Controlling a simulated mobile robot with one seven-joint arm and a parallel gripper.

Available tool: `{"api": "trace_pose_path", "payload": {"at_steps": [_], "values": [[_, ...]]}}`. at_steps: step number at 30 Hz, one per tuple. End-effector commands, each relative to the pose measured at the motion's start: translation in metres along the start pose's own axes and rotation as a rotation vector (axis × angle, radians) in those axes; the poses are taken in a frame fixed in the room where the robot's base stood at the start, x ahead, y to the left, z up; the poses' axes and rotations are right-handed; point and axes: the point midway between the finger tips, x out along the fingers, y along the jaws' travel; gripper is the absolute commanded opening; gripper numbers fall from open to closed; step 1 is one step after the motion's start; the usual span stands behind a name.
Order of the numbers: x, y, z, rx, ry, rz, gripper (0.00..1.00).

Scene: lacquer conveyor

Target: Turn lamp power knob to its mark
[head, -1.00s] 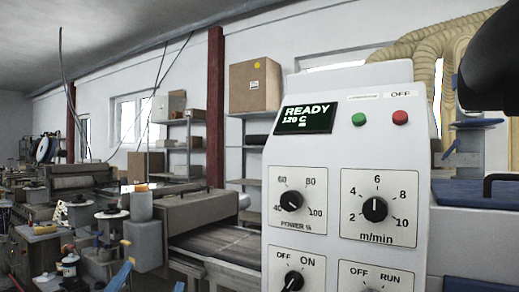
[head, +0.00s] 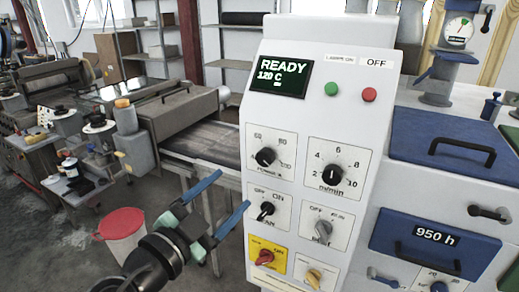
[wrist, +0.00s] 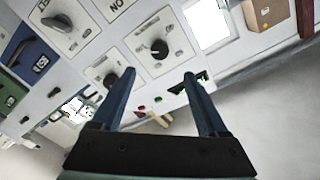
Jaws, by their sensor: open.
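The lamp power knob (head: 265,156) is a black round knob on a square plate marked POWER %, at the upper left of the knob rows on the white control panel (head: 400,40). Its pointer and any target mark are too small to read. In the wrist view the likely power knob (wrist: 158,48) stands just beyond and between the fingertips, not touched. My gripper (head: 219,203) is open and empty, left of the panel and below the power knob in the head view. Its two blue fingers (wrist: 158,76) are spread apart in the wrist view.
The m/min knob (head: 329,173) is right of the power knob; the fan knob (head: 266,210) is below it. The display (head: 281,76) reads READY, 120 C. Green (head: 331,88) and red (head: 369,94) buttons sit beside it. A red-lidded bin (head: 121,224) stands at left.

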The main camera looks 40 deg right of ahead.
Motion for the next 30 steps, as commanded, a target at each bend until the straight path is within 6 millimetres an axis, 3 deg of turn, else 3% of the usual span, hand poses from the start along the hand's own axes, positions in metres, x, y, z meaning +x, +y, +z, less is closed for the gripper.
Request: {"api": "trace_pose_path", "payload": {"at_steps": [15,21,30], "values": [[0.099,-0.001,-0.003,-0.001,-0.001,0.004,0.77],[0.117,-0.001,-0.001,0.000,-0.001,0.000,0.77],[0.122,0.000,0.000,0.002,-0.002,-0.001,0.77]]}}
